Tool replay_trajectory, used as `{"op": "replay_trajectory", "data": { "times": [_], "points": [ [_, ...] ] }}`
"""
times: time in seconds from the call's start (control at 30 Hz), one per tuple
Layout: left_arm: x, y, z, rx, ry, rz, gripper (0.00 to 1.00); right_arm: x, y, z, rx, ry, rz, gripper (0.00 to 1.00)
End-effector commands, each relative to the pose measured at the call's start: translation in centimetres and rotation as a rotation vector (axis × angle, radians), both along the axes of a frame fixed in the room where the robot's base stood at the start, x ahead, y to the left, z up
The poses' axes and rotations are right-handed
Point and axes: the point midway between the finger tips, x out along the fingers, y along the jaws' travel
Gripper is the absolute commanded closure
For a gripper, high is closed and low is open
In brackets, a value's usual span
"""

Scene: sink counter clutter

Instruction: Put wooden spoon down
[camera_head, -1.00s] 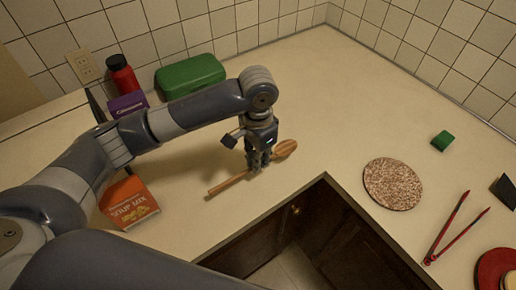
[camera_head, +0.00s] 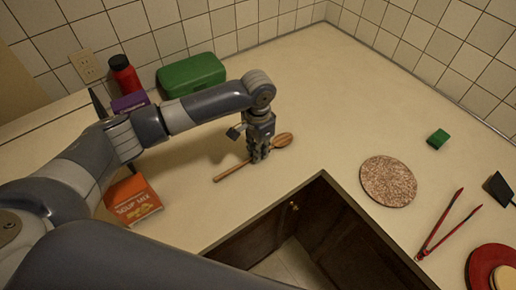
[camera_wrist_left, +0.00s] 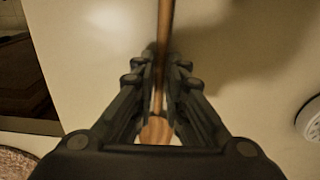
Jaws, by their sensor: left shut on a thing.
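The wooden spoon (camera_head: 232,171) is at the counter's middle, its bowl to the upper right and its handle end to the lower left. My left gripper (camera_head: 258,158) points down and is shut on the spoon's handle near the bowl. In the left wrist view the spoon (camera_wrist_left: 165,32) runs between the two fingers of the left gripper (camera_wrist_left: 158,92), with its bowl partly hidden behind the gripper's base. The spoon is at or very close to the counter surface; I cannot tell if it touches. My right gripper is not in view.
A soup mix box (camera_head: 133,200), a green case (camera_head: 192,75), a red bottle (camera_head: 124,74) and a purple box (camera_head: 130,103) stand around my left arm. A round speckled board (camera_head: 388,181), red tongs (camera_head: 446,225) and a green block (camera_head: 438,139) lie to the right. Counter behind the spoon is clear.

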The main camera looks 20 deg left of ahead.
Motion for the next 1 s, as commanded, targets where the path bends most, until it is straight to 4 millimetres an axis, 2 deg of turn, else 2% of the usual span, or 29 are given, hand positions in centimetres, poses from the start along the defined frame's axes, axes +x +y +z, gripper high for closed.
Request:
{"op": "replay_trajectory", "data": {
  "times": [0.07,0.1,0.17,0.47,0.63,0.77,1.0],
  "points": [
    [0.0,0.0,-0.2,0.000,0.001,0.000,1.00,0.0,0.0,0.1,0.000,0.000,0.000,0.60],
    [0.0,0.0,-0.2,0.000,0.000,0.000,0.79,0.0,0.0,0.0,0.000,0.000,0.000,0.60],
    [0.0,0.0,-0.2,0.000,0.000,0.000,0.68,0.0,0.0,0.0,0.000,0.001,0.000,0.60],
    [0.0,0.0,-0.2,0.000,0.000,0.000,0.68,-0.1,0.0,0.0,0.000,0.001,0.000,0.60],
    [0.1,0.0,0.9,-0.003,-0.002,0.000,0.68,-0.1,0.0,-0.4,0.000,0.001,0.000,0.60],
    [0.2,0.0,3.1,-0.002,-0.005,-0.001,0.68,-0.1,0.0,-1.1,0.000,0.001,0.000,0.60],
    [0.2,0.0,8.3,-0.002,-0.004,0.000,0.68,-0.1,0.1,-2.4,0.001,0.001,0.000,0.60]
  ]
}}
